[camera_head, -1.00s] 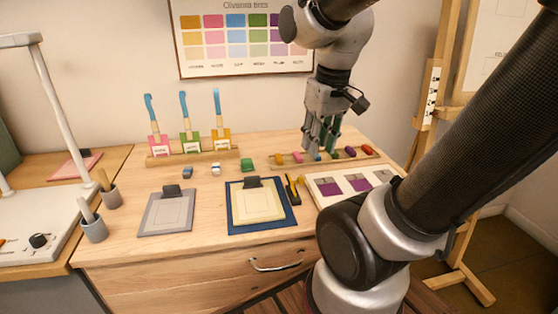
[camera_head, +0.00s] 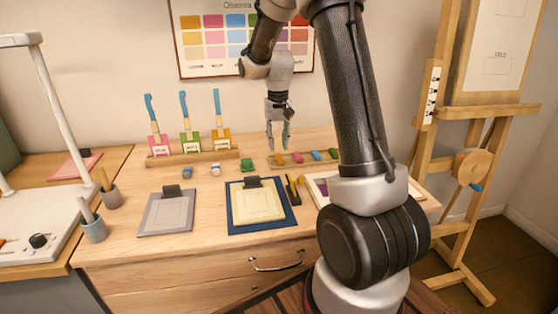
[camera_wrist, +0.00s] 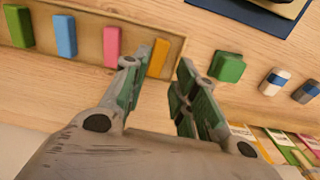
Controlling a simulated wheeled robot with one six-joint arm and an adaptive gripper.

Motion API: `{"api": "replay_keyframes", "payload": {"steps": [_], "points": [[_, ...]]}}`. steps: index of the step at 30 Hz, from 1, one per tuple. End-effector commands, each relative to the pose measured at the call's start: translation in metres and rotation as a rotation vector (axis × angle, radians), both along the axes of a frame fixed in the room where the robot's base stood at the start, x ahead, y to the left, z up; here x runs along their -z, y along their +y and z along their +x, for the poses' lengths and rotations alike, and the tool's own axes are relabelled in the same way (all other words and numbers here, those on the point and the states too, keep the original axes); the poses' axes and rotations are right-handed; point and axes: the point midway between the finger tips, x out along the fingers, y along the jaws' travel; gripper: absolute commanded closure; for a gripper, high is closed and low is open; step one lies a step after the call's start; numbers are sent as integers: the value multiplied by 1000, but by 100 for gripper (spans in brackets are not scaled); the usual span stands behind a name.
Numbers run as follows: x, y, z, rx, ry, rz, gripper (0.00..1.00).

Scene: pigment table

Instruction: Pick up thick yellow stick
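The thick yellow stick (camera_head: 278,160), yellow-orange, lies at the left end of a row of coloured sticks in a wooden tray. In the wrist view the yellow stick (camera_wrist: 158,58) shows between my two fingertips, nearer the left one. My gripper (camera_head: 277,147) points down above that end of the tray. In the wrist view my gripper (camera_wrist: 160,66) is open, with its green-padded fingers apart and nothing held. I cannot tell exactly how high the fingertips are above the stick.
Pink (camera_wrist: 111,46), blue (camera_wrist: 64,36) and green (camera_wrist: 19,26) sticks share the tray (camera_wrist: 87,28). A separate green block (camera_wrist: 227,66) lies just beside it. A rack with blue-handled tools (camera_head: 190,158) stands behind left. A clipboard on a blue mat (camera_head: 288,217) lies in front.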

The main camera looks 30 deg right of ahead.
Motion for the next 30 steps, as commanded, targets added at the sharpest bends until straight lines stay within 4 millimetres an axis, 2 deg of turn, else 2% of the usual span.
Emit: {"api": "replay_keyframes", "payload": {"steps": [9,18,19,23,30], "points": [[47,-4,0,-1,3,0,71],[54,-4,1,-1,0,0,71],[54,-4,1,-1,0,0,73],[53,-4,1,-2,0,0,97],[53,-4,1,-2,0,0,98]]}}
